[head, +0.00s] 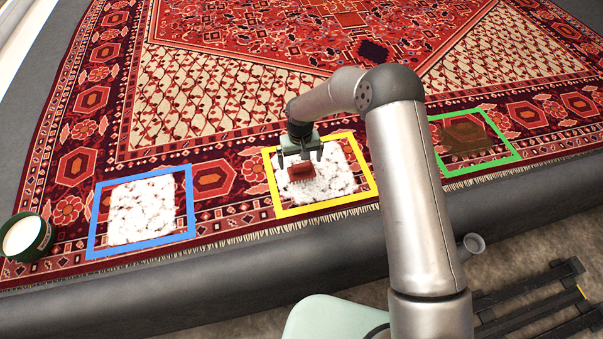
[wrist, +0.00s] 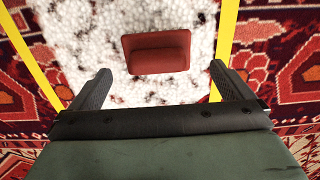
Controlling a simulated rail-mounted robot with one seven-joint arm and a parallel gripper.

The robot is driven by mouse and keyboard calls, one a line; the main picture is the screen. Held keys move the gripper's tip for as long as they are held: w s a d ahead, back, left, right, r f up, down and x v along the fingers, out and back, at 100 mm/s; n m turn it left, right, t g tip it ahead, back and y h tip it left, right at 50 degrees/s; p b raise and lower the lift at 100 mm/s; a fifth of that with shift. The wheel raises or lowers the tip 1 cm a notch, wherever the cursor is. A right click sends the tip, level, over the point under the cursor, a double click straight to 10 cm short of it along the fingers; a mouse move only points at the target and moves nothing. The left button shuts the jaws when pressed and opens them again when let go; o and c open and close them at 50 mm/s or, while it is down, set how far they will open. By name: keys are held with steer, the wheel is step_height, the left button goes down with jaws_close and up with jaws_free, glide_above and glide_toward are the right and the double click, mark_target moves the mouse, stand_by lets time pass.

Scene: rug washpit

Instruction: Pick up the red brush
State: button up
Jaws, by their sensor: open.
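The red brush (head: 302,172) rests on the white foam patch inside the yellow frame on the rug. In the wrist view the brush (wrist: 156,52) is a red block lying on the speckled foam, ahead of my fingers and roughly centred between them. My gripper (head: 301,152) is above the yellow-framed patch, pointing down near the brush. In the wrist view my gripper (wrist: 160,82) has its two fingers spread wide with nothing between them. The gap in height between fingers and brush is hard to judge.
A blue frame (head: 94,220) holds another white foam patch (head: 141,210) to the left. A green frame (head: 510,146) surrounds a brown patch (head: 463,134) on the right. A green bowl with white contents (head: 28,237) stands at the far left. The yellow frame (head: 325,205) lies flat.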

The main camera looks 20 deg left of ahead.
mark_target(301, 165)
step_height(301, 165, down, 5)
steer(key=shift+d+f+b, duration=0.1)
steer(key=shift+d+b, duration=0.05)
steer(key=shift+b, duration=0.7)
steer(key=c, duration=1.1)
steer(key=shift+r, duration=0.2)
step_height(301, 165, up, 4)
steer(key=shift+s+d+f+p, duration=0.1)
steer(key=shift+p, duration=0.85)
steer(key=s+d+r+p, duration=0.1)
steer(key=s+d+r, duration=0.1)
steer(key=s+r, duration=0.1)
steer(key=s+d+r+p, duration=0.1)
steer(key=s+d+r, duration=0.1)
steer(key=s+r, duration=0.1)
steer(key=s+d+r+p, duration=0.1)
steer(key=s+d+r, duration=0.2)
steer(key=s, duration=0.2)
steer(key=shift+s+d, duration=0.1)
steer(key=shift+s, duration=0.25)
